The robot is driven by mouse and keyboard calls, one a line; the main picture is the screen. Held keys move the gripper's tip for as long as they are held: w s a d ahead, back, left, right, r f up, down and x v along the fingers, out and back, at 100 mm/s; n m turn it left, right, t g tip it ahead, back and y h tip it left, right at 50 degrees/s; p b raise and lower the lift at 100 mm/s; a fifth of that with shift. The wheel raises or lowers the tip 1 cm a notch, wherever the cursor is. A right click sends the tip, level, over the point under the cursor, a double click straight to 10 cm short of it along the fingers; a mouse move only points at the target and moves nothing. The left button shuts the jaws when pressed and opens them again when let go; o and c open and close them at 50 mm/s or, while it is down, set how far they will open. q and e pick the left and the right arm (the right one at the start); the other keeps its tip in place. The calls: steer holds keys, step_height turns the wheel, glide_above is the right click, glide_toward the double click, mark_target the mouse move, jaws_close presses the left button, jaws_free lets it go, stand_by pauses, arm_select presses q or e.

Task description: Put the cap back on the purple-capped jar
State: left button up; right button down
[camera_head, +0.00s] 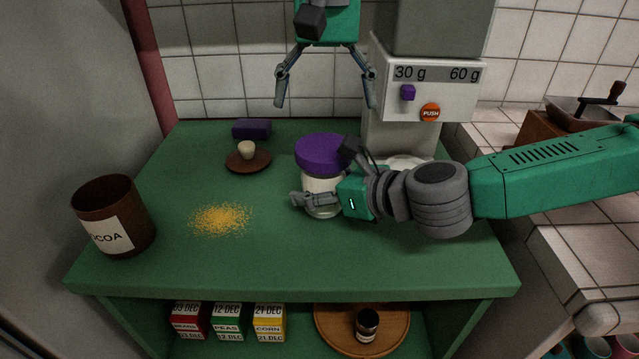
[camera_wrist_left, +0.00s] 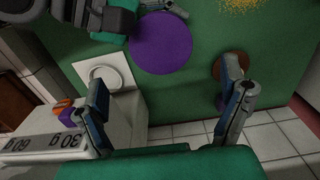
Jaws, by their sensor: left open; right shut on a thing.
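The clear jar (camera_head: 321,190) stands upright on the green table, with pale contents. Its purple cap (camera_head: 321,151) sits on top and looks level; I cannot tell whether it is tight. In the left wrist view the cap (camera_wrist_left: 160,43) is a full purple disc. My right gripper (camera_head: 322,178) is shut on the jar, reaching in from the right. My left gripper (camera_head: 325,106) is open and empty above and behind the cap, fingers pointing down. The left wrist view shows its two fingers (camera_wrist_left: 163,78) spread wide, with the cap just beyond them.
A dispenser (camera_head: 425,90) with a purple knob and red button stands behind right. Left are a brown saucer (camera_head: 237,167) with a pale knob, a purple block (camera_head: 252,128), yellow crumbs (camera_head: 221,218) and a cocoa pot (camera_head: 118,215). Small boxes (camera_head: 228,322) sit on the shelf below.

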mark_target(325, 146)
arm_select(q)
step_height(325, 146, down, 8)
steer(key=shift+r, duration=0.1)
stand_by(0.4)
steer(key=c, duration=1.2)
steer(key=m, duration=0.3)
